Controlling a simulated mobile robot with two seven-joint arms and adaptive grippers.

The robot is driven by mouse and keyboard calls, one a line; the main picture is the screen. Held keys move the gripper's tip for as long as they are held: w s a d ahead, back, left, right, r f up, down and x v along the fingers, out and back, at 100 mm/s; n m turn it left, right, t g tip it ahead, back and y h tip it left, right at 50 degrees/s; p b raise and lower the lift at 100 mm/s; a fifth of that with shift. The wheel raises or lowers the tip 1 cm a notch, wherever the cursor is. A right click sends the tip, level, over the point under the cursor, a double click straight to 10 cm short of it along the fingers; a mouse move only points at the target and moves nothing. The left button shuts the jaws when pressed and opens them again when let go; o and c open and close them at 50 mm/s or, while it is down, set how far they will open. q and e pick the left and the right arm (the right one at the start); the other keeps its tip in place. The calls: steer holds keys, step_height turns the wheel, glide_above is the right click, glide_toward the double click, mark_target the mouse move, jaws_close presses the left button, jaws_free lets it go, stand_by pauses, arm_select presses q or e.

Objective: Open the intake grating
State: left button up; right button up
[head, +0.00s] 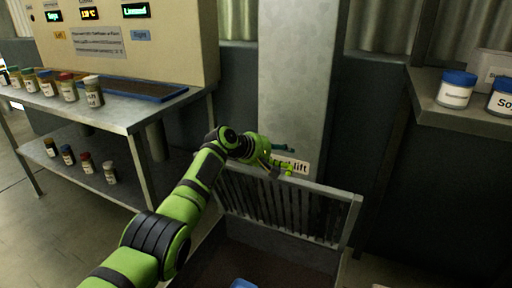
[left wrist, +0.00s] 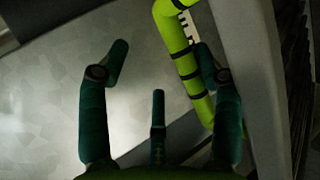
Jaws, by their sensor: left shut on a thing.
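The intake grating (head: 265,200), a barred metal frame, stands raised and steeply tilted at the back of an open dark hopper (head: 215,240), in front of a grey column. A yellow-green handle with black bands (left wrist: 180,55) is at its upper edge; in the head view it is mostly hidden by my gripper. My left gripper (head: 283,161) is shut on the handle, beside a white label ending in "lift" (head: 300,167). In the left wrist view its teal fingers (left wrist: 160,75) show, with the handle against the right one. My right gripper is not in view.
A metal bench (head: 150,108) with several jars and a blue-edged tray (head: 150,88) stands left, under a control panel (head: 120,40). A shelf (head: 435,112) with white, blue-lidded jars (head: 457,88) is at right. A blue item (head: 243,284) shows at the bottom edge.

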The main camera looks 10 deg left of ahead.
arm_select(q)
steer(key=shift+s+a+f, duration=0.1)
steer(key=shift+s+a, duration=0.2)
steer(key=shift+a, duration=0.25)
steer(key=shift+c, duration=0.4)
steer(key=r+v, duration=0.1)
steer(key=v, duration=1)
steer(key=shift+w+d, duration=0.2)
steer(key=shift+d, duration=0.1)
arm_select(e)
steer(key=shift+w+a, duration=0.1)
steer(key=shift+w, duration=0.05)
arm_select(q)
steer(key=shift+f, duration=0.1)
